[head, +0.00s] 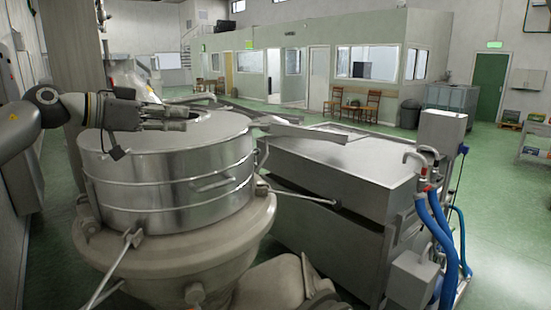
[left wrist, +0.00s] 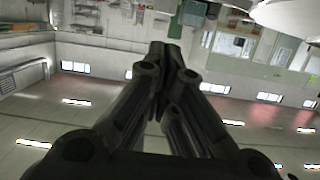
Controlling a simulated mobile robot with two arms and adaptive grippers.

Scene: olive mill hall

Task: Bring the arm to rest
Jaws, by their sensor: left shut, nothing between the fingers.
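My left arm comes in from the left in the head view. Its gripper (head: 190,119) reaches to the right, over or in front of the top of a round steel vat (head: 165,175); I cannot tell how close it is to the lid. The fingers are shut with nothing between them. In the left wrist view the fingers (left wrist: 170,62) run together toward the tips, and the hall appears upside down behind them. My right gripper is in neither view.
A steel machine with a flat cover (head: 350,165) stands right of the vat. Blue hoses (head: 440,240) hang at its right end. Green floor (head: 505,225) is open at the right. Wooden chairs (head: 372,100) stand by the far office wall.

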